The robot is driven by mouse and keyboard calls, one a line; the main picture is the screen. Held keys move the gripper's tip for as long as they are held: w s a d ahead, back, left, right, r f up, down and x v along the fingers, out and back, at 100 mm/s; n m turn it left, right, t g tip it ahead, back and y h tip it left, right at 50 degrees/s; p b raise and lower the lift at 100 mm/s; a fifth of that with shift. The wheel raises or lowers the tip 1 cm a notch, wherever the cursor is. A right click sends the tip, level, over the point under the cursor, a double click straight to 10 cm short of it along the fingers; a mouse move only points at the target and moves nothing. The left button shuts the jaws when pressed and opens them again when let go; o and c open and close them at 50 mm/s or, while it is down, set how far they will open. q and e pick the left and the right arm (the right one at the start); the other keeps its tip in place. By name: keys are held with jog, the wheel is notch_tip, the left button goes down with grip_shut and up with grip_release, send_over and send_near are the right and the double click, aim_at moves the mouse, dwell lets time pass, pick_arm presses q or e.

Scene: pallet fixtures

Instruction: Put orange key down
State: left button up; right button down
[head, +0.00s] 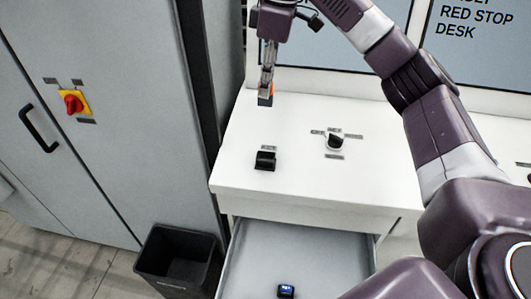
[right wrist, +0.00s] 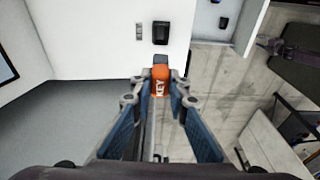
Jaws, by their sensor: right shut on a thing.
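My right gripper (head: 266,90) is over the back left part of the white desk (head: 300,118) in the head view. It points down and is shut on the orange key. In the right wrist view the orange key (right wrist: 160,83), marked "KEY", sits between the fingertips of the right gripper (right wrist: 160,90). In the head view only a bit of orange shows at the fingertips, with a dark part under it. I cannot tell whether that dark part touches the desk. My left gripper is not in view.
A black block (head: 265,160) and a black rotary knob (head: 335,142) with labels stand on the desk. A black bin (head: 178,262) and a grey cabinet with a red switch (head: 73,103) are at left.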

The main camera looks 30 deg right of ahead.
aim_at(266, 105)
notch_tip(266, 105, down, 6)
jog(key=shift+r, duration=0.15)
notch_tip(266, 105, down, 13)
jog(key=p, duration=0.3)
jog(key=shift+f, duration=0.45)
jog(key=shift+f, duration=0.15)
jog(key=c, duration=1.8)
grip_release()
jog(key=shift+c, duration=0.2)
